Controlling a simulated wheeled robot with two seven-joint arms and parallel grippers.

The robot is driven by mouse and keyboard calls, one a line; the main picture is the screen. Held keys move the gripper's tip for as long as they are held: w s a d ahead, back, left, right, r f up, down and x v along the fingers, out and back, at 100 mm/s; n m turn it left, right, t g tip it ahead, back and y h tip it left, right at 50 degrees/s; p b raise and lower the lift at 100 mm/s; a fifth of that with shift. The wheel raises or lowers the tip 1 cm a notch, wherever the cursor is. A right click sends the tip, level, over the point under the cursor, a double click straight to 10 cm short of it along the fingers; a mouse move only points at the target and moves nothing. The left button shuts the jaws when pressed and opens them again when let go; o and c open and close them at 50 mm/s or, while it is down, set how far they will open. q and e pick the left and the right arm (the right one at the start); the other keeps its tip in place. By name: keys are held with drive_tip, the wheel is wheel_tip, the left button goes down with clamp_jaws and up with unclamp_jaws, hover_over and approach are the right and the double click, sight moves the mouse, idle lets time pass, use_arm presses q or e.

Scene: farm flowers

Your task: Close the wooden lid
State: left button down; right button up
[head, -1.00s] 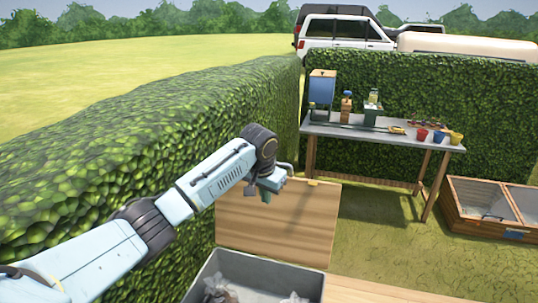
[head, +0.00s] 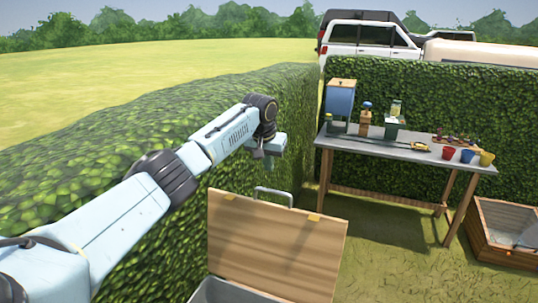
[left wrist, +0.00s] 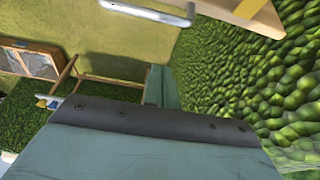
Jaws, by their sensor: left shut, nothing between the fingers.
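The wooden lid (head: 275,248) stands open, tilted up on edge at the back of a grey box (head: 228,292). Two small yellow fittings sit on its top edge. A bent metal handle (head: 273,190) shows just above and behind that edge. My left gripper (head: 268,161) is in the air above the lid's upper edge, apart from it in the picture, shut and empty. In the left wrist view the blue-grey gripper (left wrist: 154,88) fills the lower middle. The handle (left wrist: 150,12) crosses the top, and a strip of the lid (left wrist: 240,8) shows at top right. My right gripper is not in view.
A tall hedge (head: 130,165) runs close along the left side behind my arm. A work table (head: 400,150) with pots and tools stands at the back right. A wooden cold frame (head: 505,255) is at the right edge. Grass between lid and table is clear.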

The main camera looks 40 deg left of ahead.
use_arm(q)
drive_tip(key=f+p, duration=0.1)
drive_tip(key=s+f, duration=0.1)
drive_tip(key=f, duration=0.1)
drive_tip(key=s+f+p, duration=0.1)
drive_tip(key=shift+s+d+f+p, duration=0.1)
drive_tip(key=shift+d+f+p, duration=0.2)
drive_tip(key=shift+f+p, duration=0.1)
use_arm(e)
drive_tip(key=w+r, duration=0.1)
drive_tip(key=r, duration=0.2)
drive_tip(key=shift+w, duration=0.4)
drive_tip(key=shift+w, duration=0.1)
use_arm(q)
drive_tip(key=shift+f, duration=0.15)
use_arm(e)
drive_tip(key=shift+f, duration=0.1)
